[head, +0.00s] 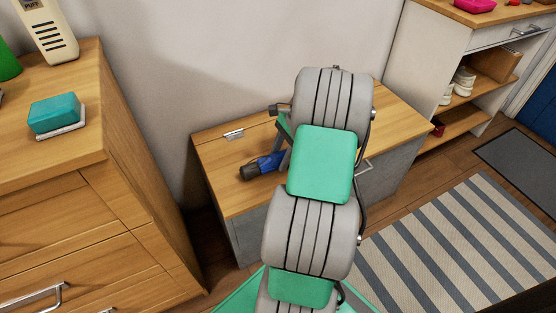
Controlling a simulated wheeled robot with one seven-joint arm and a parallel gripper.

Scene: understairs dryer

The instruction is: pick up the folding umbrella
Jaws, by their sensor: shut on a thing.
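The folding umbrella (268,162) is blue with a dark handle end pointing left. It is at the top of the low wooden bench (226,199), left of my arm; I cannot tell whether it touches the surface. My gripper (285,158) is at the umbrella's right end and shut on it. My own arm links hide most of the gripper and the umbrella's right end.
A wooden drawer cabinet (130,190) stands at the left, with a teal block (54,113) on top. A shoe shelf (462,115) is at the back right. A striped rug (450,245) covers open floor at the right.

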